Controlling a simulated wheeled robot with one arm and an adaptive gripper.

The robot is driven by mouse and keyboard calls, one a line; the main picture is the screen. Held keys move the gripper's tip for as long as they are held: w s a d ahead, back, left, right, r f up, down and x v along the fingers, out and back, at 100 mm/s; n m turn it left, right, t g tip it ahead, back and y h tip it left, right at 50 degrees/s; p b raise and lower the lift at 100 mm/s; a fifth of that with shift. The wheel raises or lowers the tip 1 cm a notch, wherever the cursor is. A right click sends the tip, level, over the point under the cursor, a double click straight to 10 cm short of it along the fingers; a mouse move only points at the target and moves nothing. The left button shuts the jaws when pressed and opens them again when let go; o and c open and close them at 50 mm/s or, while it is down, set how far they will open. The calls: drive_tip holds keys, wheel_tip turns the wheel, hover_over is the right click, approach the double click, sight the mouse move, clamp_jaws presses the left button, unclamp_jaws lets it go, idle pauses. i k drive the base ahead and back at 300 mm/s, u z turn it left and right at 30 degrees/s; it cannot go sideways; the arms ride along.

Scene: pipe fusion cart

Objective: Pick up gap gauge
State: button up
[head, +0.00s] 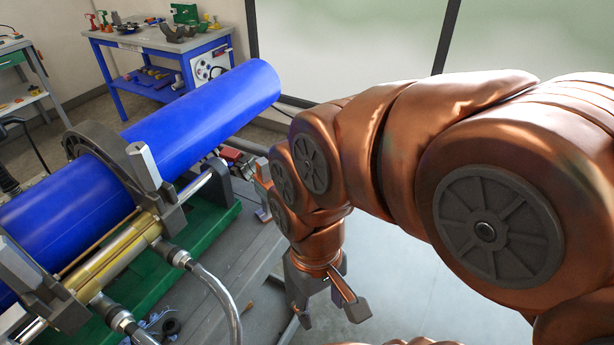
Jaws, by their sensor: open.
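My gripper (331,316) hangs below my copper-coloured arm at the lower middle of the head view. Its dark grey fingers are spread apart, and I see nothing between them. It is beside the right edge of the grey cart top (252,250). I cannot make out a gap gauge for certain in this view. Small red and dark items (232,156) lie behind the clamp, partly hidden and too small to name. My arm hides part of the cart's far right side.
A large blue pipe (205,108) lies in a grey clamp machine (100,145) on a green base (205,235). Clear hoses (215,292) curve over the cart. A dark ring (171,326) lies near the front. A blue workbench (150,40) stands behind. Floor right of my gripper is clear.

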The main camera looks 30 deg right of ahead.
sight(262, 180)
drive_tip(key=u, duration=0.2)
drive_tip(key=k, duration=1.05)
drive_tip(key=u, duration=0.6)
drive_tip(key=i, duration=0.45)
drive_tip(key=u, duration=0.2)
